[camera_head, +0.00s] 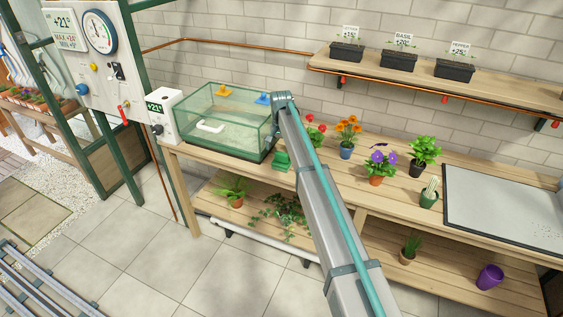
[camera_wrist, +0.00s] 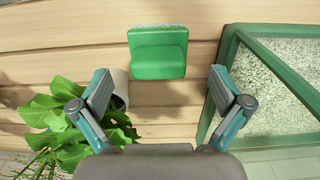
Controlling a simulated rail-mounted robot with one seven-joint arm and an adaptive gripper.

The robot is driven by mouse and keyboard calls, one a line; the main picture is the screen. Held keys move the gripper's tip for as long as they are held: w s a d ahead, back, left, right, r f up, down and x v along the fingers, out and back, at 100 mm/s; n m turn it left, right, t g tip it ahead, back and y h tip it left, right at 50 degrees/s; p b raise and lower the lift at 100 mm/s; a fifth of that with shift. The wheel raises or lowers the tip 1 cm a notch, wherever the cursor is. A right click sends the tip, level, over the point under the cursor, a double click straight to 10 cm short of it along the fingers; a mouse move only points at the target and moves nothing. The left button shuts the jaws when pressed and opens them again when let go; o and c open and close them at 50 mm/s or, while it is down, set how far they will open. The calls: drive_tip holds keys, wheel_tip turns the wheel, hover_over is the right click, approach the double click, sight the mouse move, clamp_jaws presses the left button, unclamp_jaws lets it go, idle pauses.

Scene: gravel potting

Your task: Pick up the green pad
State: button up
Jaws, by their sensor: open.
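The green pad (camera_wrist: 158,55) lies on the wooden bench in the wrist view, a block with a raised part and a thin pale edge at its far side. In the head view the green pad (camera_head: 281,161) sits on the bench just right of the glass case. My gripper (camera_wrist: 159,90) is open and empty in the wrist view. Its two fingers are spread to either side, with the pad ahead of and between them, apart from both. In the head view my arm hides the gripper's fingers.
The green-framed glass case (camera_wrist: 228,70) stands close beside the right finger. A leafy plant (camera_wrist: 65,125) and its pale pot are near the left finger. In the head view, flower pots (camera_head: 347,150) and a metal tray (camera_head: 490,212) stand along the bench (camera_head: 330,185) to the right.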

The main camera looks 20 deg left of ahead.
sight(282, 158)
drive_tip(key=shift+d+f+p, duration=0.1)
drive_tip(key=shift+f+p, duration=1)
drive_tip(key=shift+f, duration=1.5)
drive_tip(key=c, duration=1.1)
drive_tip(key=shift+w+r, duration=0.1)
drive_tip(key=shift+r, duration=0.1)
drive_tip(key=shift+r, duration=0.6)
drive_tip(key=shift+s+d+r+b, duration=0.9)
drive_tip(key=shift+s+d+r, duration=0.5)
drive_tip(key=shift+s+r, duration=0.5)
drive_tip(key=shift+s+d+r+b, duration=0.95)
drive_tip(key=shift+s+d+r, duration=0.45)
drive_tip(key=shift+s+r, duration=0.5)
drive_tip(key=shift+s+d+r+b, duration=0.9)
drive_tip(key=shift+s+d+r, duration=0.5)
drive_tip(key=shift+s+r, duration=0.5)
